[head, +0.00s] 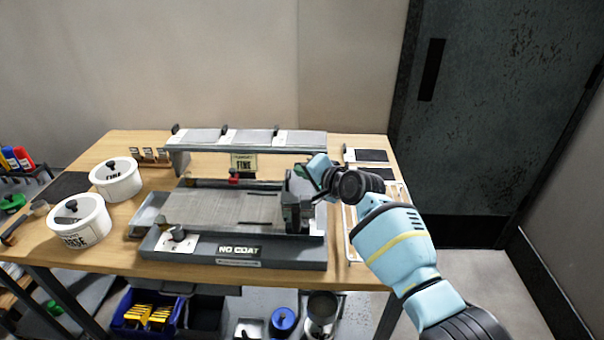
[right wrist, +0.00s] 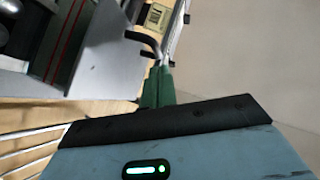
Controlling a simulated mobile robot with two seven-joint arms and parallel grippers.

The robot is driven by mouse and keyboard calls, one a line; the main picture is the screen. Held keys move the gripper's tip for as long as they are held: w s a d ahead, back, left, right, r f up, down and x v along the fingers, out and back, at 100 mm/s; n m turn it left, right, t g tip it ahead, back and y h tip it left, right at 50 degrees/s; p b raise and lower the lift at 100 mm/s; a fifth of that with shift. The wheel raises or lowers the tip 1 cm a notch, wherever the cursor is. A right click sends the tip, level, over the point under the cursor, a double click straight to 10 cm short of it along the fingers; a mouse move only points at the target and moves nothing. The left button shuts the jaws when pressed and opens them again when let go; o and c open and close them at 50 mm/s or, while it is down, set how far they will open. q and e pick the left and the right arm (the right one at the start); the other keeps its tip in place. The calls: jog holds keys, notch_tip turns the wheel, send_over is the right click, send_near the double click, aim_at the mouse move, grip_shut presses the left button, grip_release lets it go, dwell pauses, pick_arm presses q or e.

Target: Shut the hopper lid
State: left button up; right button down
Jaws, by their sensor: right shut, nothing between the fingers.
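A grey bench machine (head: 225,208) marked "NO COAT" stands on the wooden table. Near its right end a dark upright block with a grey plate (head: 293,212) stands across the bed; I take this as the hopper, but cannot tell its lid for certain. My right gripper (head: 302,172) is at the top of this part, its green fingers shut with nothing between them. In the right wrist view the green fingers (right wrist: 158,88) are beside a dark bent handle (right wrist: 143,42) on a grey panel; I cannot tell whether they touch. My left gripper is out of view.
A raised grey shelf (head: 245,148) with several panels runs behind the machine on the table (head: 115,255). Two white lidded pots (head: 82,222) (head: 117,180) stand at the left. A white wire rack (head: 349,235) lies right of the machine. A dark door (head: 490,120) is at the right.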

jog(key=shift+a+f+h, duration=0.1)
jog(key=shift+a+h, duration=0.2)
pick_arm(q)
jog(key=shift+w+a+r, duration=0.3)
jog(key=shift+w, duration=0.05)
pick_arm(e)
jog(key=shift+a+f, duration=0.1)
jog(key=shift+f, duration=0.1)
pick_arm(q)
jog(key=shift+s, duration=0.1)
pick_arm(e)
jog(key=shift+f, duration=0.1)
